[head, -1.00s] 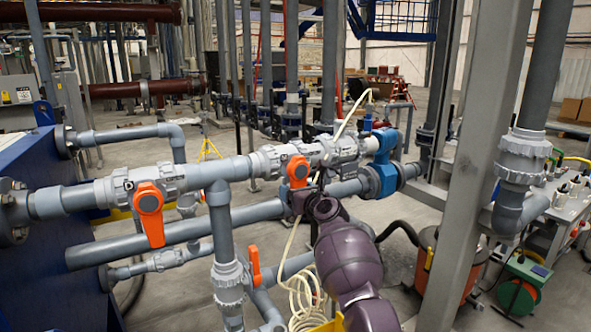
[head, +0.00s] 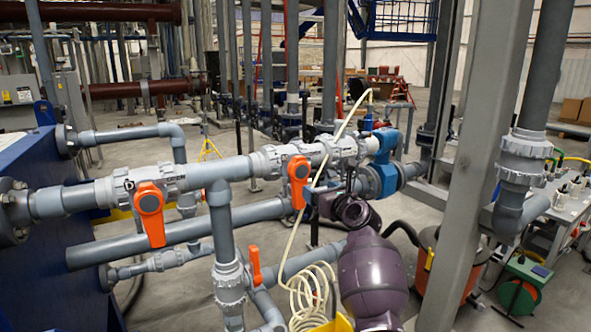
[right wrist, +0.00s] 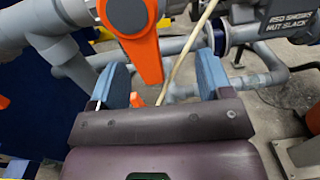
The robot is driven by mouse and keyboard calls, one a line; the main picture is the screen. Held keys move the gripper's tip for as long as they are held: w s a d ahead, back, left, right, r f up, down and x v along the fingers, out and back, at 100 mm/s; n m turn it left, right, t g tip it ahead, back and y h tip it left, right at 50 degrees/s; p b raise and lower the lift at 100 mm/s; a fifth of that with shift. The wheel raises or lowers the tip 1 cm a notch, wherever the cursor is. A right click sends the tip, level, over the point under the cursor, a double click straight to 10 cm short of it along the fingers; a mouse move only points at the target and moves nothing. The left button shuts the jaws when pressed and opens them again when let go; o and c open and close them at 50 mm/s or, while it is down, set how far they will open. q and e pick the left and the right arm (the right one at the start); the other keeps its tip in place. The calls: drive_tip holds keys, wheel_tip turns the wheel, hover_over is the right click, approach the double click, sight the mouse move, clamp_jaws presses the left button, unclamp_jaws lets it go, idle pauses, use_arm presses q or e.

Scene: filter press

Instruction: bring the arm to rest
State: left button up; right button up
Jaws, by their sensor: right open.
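My right arm is purple and comes up from the bottom right of centre in the head view. Its gripper (head: 322,205) is beside the lower end of the middle orange valve handle (head: 298,180), which hangs down from the grey pipe. In the right wrist view the two blue-grey fingers of the gripper (right wrist: 162,75) stand wide apart with nothing held. An orange handle (right wrist: 140,45) shows beyond and between them; I cannot tell any contact. My left gripper is in neither current view.
Another orange handle (head: 149,212) hangs down at the left, and a smaller one (head: 255,267) is lower. A pale coiled hose (head: 308,295) hangs near my arm. A grey steel column (head: 468,170) stands to the right. A blue flanged fitting (head: 383,165) is behind the gripper.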

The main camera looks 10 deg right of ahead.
sight(299, 191)
drive_tip(key=a, duration=0.1)
drive_tip(key=a+f, duration=0.2)
drive_tip(key=shift+s+f+y, duration=0.25)
drive_tip(key=shift+y, duration=0.05)
drive_tip(key=shift+w+a, duration=0.15)
drive_tip(key=shift+w, duration=0.5)
drive_tip(key=x, duration=0.3)
drive_tip(key=shift+w+a+r, duration=0.2)
drive_tip(key=shift+r, duration=0.05)
drive_tip(key=shift+x, duration=1)
drive_tip(key=shift+w+d+n, duration=0.25)
drive_tip(key=shift+d+n, duration=0.65)
drive_tip(key=shift+n, duration=0.6)
